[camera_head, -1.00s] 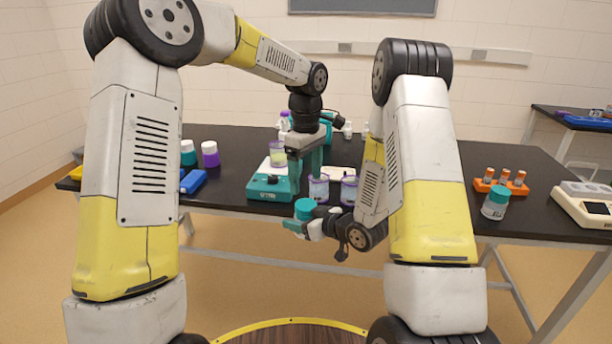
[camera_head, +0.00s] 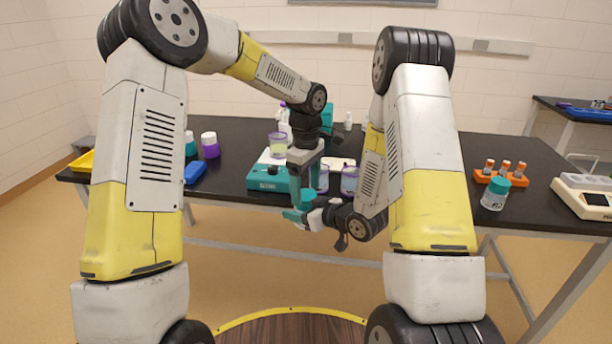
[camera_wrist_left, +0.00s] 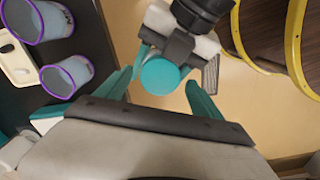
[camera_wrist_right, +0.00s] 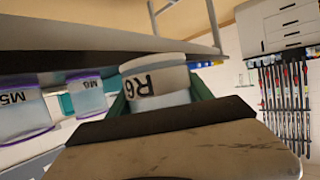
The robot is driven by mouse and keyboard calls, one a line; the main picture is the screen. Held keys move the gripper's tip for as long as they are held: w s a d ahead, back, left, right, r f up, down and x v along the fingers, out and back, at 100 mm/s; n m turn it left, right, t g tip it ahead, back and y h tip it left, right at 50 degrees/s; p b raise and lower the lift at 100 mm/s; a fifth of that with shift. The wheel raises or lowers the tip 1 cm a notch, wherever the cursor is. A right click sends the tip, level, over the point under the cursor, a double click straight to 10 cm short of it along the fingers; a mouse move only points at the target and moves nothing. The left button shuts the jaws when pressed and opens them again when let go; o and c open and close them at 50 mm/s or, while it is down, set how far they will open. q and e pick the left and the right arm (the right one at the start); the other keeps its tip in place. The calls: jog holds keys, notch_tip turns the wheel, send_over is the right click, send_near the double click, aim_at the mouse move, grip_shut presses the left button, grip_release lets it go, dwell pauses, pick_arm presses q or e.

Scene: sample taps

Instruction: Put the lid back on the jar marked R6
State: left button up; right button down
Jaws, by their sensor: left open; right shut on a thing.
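The jar marked R6 (camera_wrist_right: 155,82) is between the fingers of my right gripper (camera_wrist_right: 160,95), which is shut on it, in front of the bench edge. Its label appears upside down in the right wrist view. A round teal lid (camera_wrist_left: 160,77) shows at the jar's top; the head view also shows the lid (camera_head: 307,195). I cannot tell whether it is fully seated. My left gripper (camera_wrist_left: 162,85) is open, pointing down, with its fingers on either side of the lid. The jar's upper part is hidden in the right wrist view.
A teal scale (camera_head: 268,180) and purple-rimmed beakers (camera_head: 349,181) stand on the black bench just behind the grippers. A teal-lidded jar (camera_head: 495,193) and an orange vial rack (camera_head: 501,180) stand at right.

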pick_arm(q)
jog(key=shift+f, duration=0.6)
jog(key=c, duration=1.5)
jog(key=m, duration=0.5)
jog(key=shift+c, duration=0.3)
jog(key=m, duration=0.4)
jog(key=shift+m, duration=0.3)
